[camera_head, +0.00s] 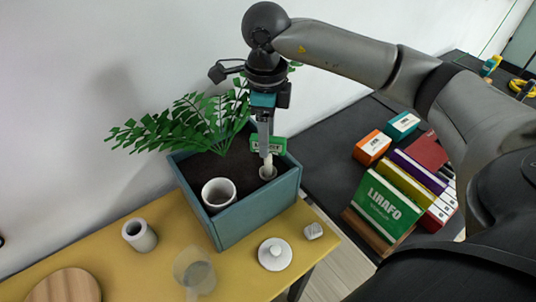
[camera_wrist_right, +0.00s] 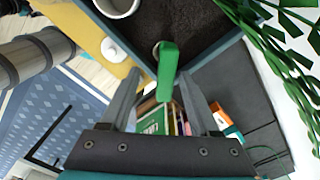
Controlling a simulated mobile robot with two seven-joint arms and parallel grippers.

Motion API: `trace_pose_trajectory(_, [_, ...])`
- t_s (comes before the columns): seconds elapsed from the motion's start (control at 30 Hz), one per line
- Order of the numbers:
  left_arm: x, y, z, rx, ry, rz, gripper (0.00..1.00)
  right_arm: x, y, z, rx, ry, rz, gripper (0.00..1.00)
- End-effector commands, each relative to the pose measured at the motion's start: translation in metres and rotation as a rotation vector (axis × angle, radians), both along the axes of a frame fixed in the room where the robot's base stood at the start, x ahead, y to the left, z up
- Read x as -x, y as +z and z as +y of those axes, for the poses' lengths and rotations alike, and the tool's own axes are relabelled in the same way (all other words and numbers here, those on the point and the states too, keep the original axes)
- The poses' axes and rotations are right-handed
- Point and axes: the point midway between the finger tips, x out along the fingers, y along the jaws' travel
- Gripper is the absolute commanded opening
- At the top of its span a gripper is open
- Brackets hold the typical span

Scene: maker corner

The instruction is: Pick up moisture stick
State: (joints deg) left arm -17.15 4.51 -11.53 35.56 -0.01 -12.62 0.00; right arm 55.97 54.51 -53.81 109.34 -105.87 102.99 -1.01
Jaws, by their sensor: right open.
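The moisture stick has a green head (camera_head: 277,146) above a pale stem that stands in the right corner of the teal planter (camera_head: 262,213). In the right wrist view its green head (camera_wrist_right: 168,66) shows between and just beyond my finger tips. My right gripper (camera_head: 265,146) points down over it from above, with its fingers overlapping the head in the head view. The right wrist view shows the two fingers (camera_wrist_right: 160,78) apart, one on each side of the green head. I cannot tell whether they touch it. My left gripper is out of view.
A leafy green plant (camera_head: 195,126) rises at the planter's back, and a white pot (camera_head: 218,194) sits in its soil. A white cup (camera_head: 139,235), a clear glass (camera_head: 193,272), a white lidded dish (camera_head: 275,254) and a round wooden board (camera_head: 65,287) are on the yellow table.

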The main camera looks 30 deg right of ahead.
Motion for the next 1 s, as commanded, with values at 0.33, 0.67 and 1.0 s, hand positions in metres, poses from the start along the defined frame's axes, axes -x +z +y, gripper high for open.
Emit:
trace_pose_trajectory(0.33, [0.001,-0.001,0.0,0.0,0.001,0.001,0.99,-0.001,-0.032,-0.002,-0.002,-0.001,0.002,0.62])
trace_pose_trajectory(0.67, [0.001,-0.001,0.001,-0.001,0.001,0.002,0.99,-0.005,-0.073,-0.006,-0.002,0.0,-0.001,0.62])
trace_pose_trajectory(1.0, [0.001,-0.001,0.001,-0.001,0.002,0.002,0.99,-0.005,-0.075,-0.006,-0.002,0.0,-0.002,0.52])
